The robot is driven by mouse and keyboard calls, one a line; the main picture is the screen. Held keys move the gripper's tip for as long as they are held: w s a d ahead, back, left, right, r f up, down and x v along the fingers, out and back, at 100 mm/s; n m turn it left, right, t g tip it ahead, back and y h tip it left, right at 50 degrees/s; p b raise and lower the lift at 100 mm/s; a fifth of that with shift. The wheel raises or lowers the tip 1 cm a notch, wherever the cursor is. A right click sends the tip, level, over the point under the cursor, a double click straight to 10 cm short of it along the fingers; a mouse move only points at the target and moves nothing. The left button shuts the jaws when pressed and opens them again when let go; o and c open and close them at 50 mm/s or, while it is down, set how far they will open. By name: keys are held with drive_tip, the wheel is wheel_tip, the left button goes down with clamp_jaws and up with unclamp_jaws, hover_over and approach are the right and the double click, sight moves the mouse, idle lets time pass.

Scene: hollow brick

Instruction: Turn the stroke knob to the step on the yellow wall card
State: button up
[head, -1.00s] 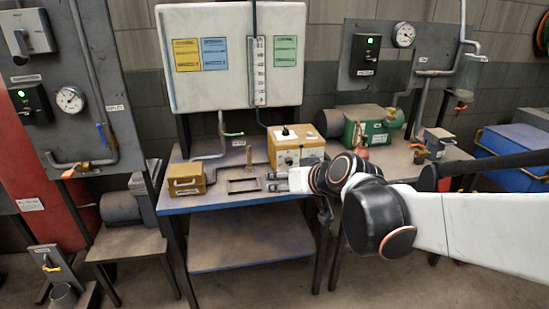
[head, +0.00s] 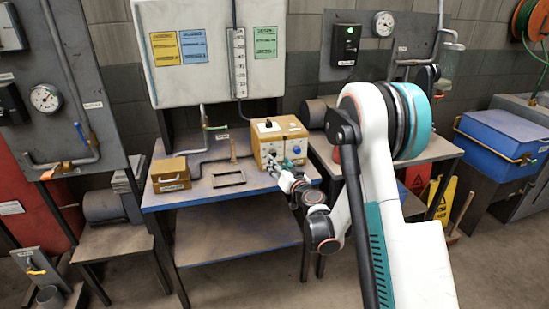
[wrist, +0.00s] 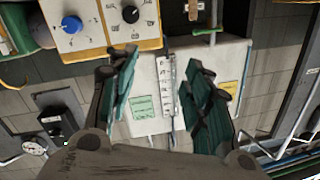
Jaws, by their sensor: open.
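The yellow wall card (head: 165,48) hangs on the left of the white board behind the bench; its writing is too small to read. It also shows in the wrist view (wrist: 228,88). The yellow-edged control box (head: 280,140) stands on the bench. In the wrist view its pale face carries a blue knob (wrist: 71,24) and a black knob (wrist: 130,14); I cannot read which is the stroke knob. My gripper (head: 287,168) is in front of the box's face. In the wrist view my gripper (wrist: 166,62) has its fingers spread, with no knob between them.
A blue card (head: 194,46) and a green card (head: 265,42) hang on the same board. A small brass-coloured box (head: 169,174) and a flat frame (head: 229,179) sit on the bench, left of the control box. Yellow floor signs (head: 441,199) stand at right.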

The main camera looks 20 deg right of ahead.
drive_tip(key=d+f+m+h, duration=0.1)
drive_tip(key=d+f, duration=0.2)
drive_tip(key=f, duration=0.3)
drive_tip(key=b, duration=0.3)
approach(274, 155)
drive_tip(key=shift+t, duration=0.4)
drive_tip(key=w, duration=0.4)
drive_tip(key=w+f, duration=0.1)
drive_tip(key=w, duration=0.2)
drive_tip(key=shift+a, duration=0.35)
drive_tip(key=shift+w+r+b, duration=0.1)
drive_tip(key=shift+w+b, duration=0.2)
drive_tip(key=shift+w, duration=0.4)
drive_tip(key=shift+c, duration=0.2)
drive_tip(key=c, duration=1)
